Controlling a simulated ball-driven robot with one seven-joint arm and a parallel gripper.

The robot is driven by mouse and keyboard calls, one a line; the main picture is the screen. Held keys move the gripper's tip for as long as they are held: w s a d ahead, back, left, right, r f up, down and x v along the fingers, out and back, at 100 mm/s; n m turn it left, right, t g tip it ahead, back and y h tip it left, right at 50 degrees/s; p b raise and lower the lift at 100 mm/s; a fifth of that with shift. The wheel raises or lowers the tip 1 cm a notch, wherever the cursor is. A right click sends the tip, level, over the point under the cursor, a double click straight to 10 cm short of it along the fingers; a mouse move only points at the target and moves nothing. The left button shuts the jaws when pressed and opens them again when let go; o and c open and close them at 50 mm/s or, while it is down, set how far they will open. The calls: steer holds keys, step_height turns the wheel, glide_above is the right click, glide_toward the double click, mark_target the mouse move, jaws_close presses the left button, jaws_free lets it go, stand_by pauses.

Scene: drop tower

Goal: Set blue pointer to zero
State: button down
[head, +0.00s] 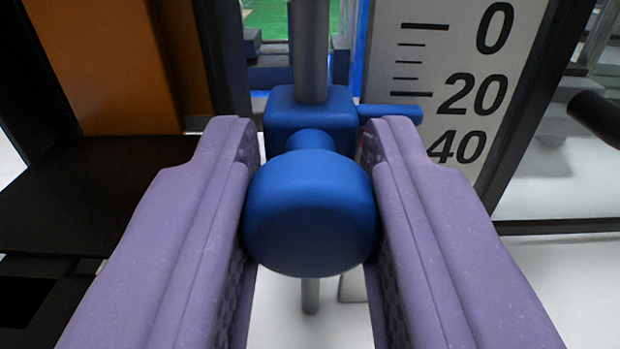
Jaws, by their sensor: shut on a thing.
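The blue pointer (390,112) is a short bar sticking out to the right from a blue block on a vertical grey rod (310,50). A round blue knob (311,215) faces me on the front of the block. My gripper (312,205) is shut on this knob, one purple finger on each side. The white scale (430,70) stands right of the rod, with 0 at the top, then 20 and 40 below. The pointer's tip is a little below the 20 line and well below the 0 line.
A dark frame post (535,100) borders the scale on the right, with a black bar end (597,118) beyond it. An orange panel (100,65) and a black surface (90,200) are at left. The rod runs clear above the block.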

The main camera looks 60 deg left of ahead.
mark_target(311, 170)
steer(key=shift+r+p, duration=0.9)
steer(key=shift+r, duration=0.65)
steer(key=c, duration=0.9)
jaws_free()
steer(key=shift+o, duration=0.2)
steer(key=shift+f, duration=0.1)
steer(key=shift+d, duration=0.15)
steer(key=p+v, duration=0.1)
steer(key=v, duration=0.6)
steer(key=shift+s+d, duration=0.15)
steer(key=shift+d, duration=0.1)
